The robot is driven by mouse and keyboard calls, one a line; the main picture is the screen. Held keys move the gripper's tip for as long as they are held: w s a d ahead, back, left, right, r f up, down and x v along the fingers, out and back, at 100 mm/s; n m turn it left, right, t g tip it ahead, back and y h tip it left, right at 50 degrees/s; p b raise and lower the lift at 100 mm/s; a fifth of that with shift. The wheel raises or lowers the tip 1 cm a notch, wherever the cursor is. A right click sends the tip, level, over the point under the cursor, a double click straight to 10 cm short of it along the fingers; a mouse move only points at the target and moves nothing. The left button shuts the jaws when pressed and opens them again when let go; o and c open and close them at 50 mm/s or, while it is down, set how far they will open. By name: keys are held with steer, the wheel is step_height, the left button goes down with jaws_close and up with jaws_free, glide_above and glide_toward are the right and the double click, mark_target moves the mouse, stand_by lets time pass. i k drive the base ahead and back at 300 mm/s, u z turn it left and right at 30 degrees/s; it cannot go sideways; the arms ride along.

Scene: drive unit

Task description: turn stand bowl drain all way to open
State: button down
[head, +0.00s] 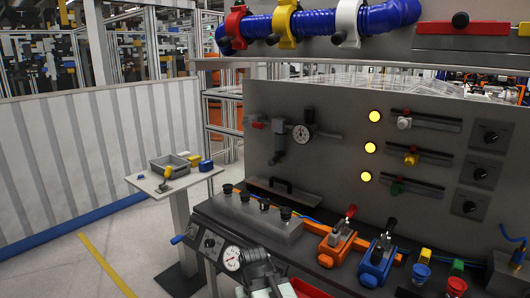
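On the upright grey panel, a dark grey filter unit (279,142) hangs with a red-tipped fitting (257,124) on its left and a round white gauge (302,133) on its right. Its narrow lower end looks like the bowl and drain (275,159), but it is too small to tell how the drain is turned. A grey jointed piece at the bottom centre appears to be my gripper (262,274). It is low in front of the bench, well below and apart from the filter unit. Its fingers cannot be made out, and nothing is clearly held.
The bench carries a grey block with black knobs (262,214), an orange clamp (340,243) and a blue clamp (377,260). A second gauge (232,258) and a blue-ended lever (177,239) are at its front left. A small side table (150,182) stands left; floor further left is clear.

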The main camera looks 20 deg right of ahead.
mark_target(272, 162)
steer(key=i, duration=1.25)
steer(key=u, duration=1.6)
